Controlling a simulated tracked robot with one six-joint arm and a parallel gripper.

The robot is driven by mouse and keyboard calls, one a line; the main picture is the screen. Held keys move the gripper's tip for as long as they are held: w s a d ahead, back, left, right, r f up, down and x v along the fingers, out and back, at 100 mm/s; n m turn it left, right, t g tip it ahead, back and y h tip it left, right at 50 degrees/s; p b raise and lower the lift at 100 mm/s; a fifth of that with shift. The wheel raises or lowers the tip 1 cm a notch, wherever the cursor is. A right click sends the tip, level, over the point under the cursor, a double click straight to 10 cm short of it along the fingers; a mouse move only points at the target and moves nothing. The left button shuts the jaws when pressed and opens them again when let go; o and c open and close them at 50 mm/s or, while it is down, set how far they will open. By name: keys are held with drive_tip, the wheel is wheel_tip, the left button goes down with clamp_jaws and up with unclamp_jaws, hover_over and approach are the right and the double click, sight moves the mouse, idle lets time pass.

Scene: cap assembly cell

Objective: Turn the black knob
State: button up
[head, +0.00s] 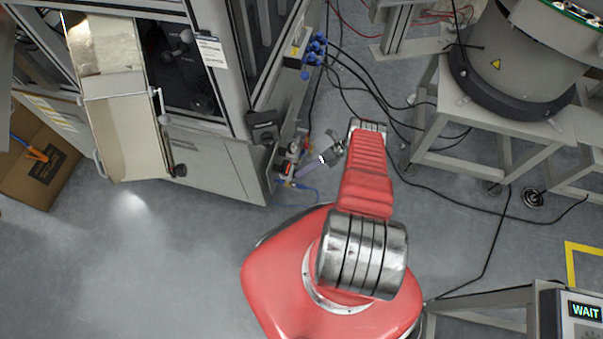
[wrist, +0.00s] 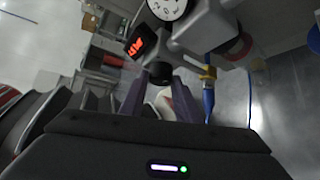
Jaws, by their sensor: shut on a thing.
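The black knob (wrist: 160,71) is a short dark cylinder in the wrist view, under a pale block with a round white dial and a red-lit display. My gripper (wrist: 159,82) has its two purple fingers on either side of the knob, with the tips closed on it. In the head view my gripper (head: 298,176) reaches left from the red arm to the fittings at the lower corner of the grey machine. The knob cannot be made out there.
Air fittings (head: 290,152) with a blue hose (head: 305,190) sit on the machine corner. Black cables (head: 400,118) run over the floor to the right. A bowl feeder (head: 520,60) stands on a frame at upper right. The floor at lower left is clear.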

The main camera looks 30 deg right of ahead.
drive_tip(key=shift+d+f, duration=0.1)
drive_tip(key=o, duration=1)
drive_tip(key=shift+o, duration=0.2)
drive_tip(key=shift+r, duration=0.25)
drive_tip(key=shift+w+r, duration=0.1)
drive_tip(key=shift+r, duration=1.35)
drive_tip(key=o, duration=0.6)
wheel_tip(320, 180, up, 2)
drive_tip(key=shift+r, duration=0.1)
drive_tip(key=shift+s+a+r, duration=0.1)
drive_tip(key=shift+r, duration=0.5)
drive_tip(key=shift+s+a+r, duration=0.1)
drive_tip(key=shift+r, duration=0.45)
drive_tip(key=c, duration=0.6)
drive_tip(key=shift+w+d+r, duration=0.1)
drive_tip(key=shift+r, duration=0.95)
